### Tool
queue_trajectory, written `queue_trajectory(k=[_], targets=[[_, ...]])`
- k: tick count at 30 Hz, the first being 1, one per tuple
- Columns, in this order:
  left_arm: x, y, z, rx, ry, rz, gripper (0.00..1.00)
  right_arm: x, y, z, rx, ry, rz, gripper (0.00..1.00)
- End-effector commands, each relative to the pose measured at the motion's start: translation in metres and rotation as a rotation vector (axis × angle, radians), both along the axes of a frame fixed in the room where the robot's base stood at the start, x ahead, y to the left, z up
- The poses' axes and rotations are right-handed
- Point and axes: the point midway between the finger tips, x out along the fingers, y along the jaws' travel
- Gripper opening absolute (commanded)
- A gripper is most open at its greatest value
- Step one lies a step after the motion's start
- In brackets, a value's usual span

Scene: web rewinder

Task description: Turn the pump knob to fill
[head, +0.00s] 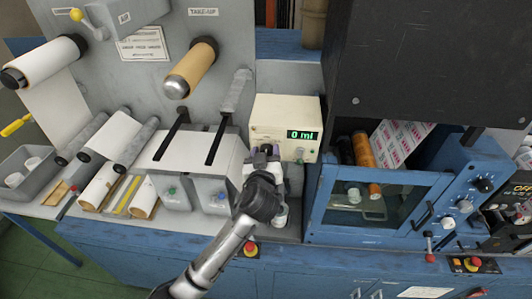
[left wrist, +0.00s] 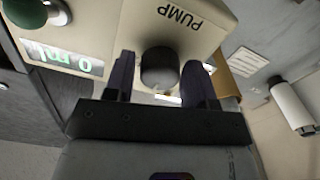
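The cream pump box (head: 285,108) stands on the bench in the head view. Its green display (head: 301,134) reads 0 ml. The dark round pump knob (left wrist: 160,68) sits below the PUMP label (left wrist: 182,17), which is upside down in the left wrist view. My left gripper (head: 266,153) is at the box front. In the left wrist view its two fingers (left wrist: 160,82) straddle the knob, with a narrow gap at the left finger; contact at the right finger is unclear. In the head view the gripper hides the knob. My right gripper is not in view.
A clear-and-white container (head: 281,214) stands below the box, partly behind my arm. A green button (head: 299,154) is right of the knob area. The blue cabinet with a window (head: 383,195) stands close on the right. Rollers (head: 190,68) stick out at upper left.

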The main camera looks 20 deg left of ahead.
Motion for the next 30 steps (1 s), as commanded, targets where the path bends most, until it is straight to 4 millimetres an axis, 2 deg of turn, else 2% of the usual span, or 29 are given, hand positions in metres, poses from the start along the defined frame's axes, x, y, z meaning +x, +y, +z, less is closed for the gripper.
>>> queue_trajectory(k=[1, 11, 20, 30], targets=[[0.0, 0.0, 0.0, 0.0, 0.0, 0.0, 0.46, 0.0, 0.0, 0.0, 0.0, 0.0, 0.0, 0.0], [0.0, 0.0, 0.0, 0.0, 0.0, 0.0, 0.16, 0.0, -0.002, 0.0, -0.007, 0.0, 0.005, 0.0], [0.0, 0.0, 0.001, 0.057, 0.015, 0.0, 0.16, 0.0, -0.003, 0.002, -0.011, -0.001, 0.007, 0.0], [0.0, 0.0, 0.002, 0.31, 0.08, 0.001, 0.16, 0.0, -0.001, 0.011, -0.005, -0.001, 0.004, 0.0]])
